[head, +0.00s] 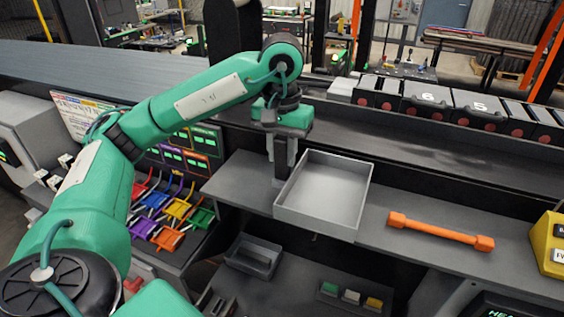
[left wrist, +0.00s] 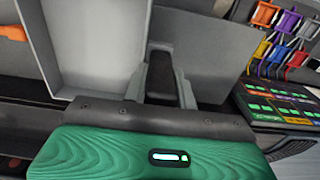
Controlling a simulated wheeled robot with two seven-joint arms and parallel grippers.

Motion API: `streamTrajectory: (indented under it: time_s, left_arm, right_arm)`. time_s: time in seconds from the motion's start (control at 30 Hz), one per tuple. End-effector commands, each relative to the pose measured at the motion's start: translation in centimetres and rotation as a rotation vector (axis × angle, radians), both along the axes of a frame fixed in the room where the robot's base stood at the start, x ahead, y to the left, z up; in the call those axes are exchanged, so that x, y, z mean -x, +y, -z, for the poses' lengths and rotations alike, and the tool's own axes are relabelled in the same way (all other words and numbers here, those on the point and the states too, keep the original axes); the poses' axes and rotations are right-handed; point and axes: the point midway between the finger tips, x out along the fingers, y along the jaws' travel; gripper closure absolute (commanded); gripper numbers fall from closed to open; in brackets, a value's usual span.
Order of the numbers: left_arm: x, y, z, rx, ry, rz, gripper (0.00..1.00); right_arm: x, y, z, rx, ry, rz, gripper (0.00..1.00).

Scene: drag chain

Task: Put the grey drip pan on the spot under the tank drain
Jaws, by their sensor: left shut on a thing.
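The grey drip pan (head: 325,193) is a shallow, empty, open-topped square tray at the middle of the grey shelf. I cannot make out a tank drain or a marked spot. My right gripper is not in view.
The grey shelf (head: 395,250) holds an orange bar (head: 440,231) right of the pan and a yellow box (head: 549,243) at the far right. Numbered dark bins (head: 428,100) line the back. Coloured hooks (head: 172,212) and a small dark tray (head: 253,257) lie lower left.

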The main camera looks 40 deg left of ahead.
Motion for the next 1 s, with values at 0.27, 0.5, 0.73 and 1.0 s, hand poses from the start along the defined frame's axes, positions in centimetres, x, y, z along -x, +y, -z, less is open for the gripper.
streamTrajectory:
  time_s: [0.27,0.5,0.73,1.0]
  left_arm:
    - [0.0,0.0,2.9,0.0,0.0,-0.001,1.0]
    - [0.0,0.0,3.0,0.001,-0.001,-0.001,1.0]
    - [0.0,0.0,3.3,0.0,0.0,-0.001,0.59]
    - [0.0,0.0,3.3,0.0,0.0,-0.001,0.51]
  right_arm:
    - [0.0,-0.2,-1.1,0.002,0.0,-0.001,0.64]
    - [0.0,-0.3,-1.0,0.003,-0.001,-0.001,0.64]
    - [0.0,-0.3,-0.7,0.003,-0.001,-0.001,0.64]
    - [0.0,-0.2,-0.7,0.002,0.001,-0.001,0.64]
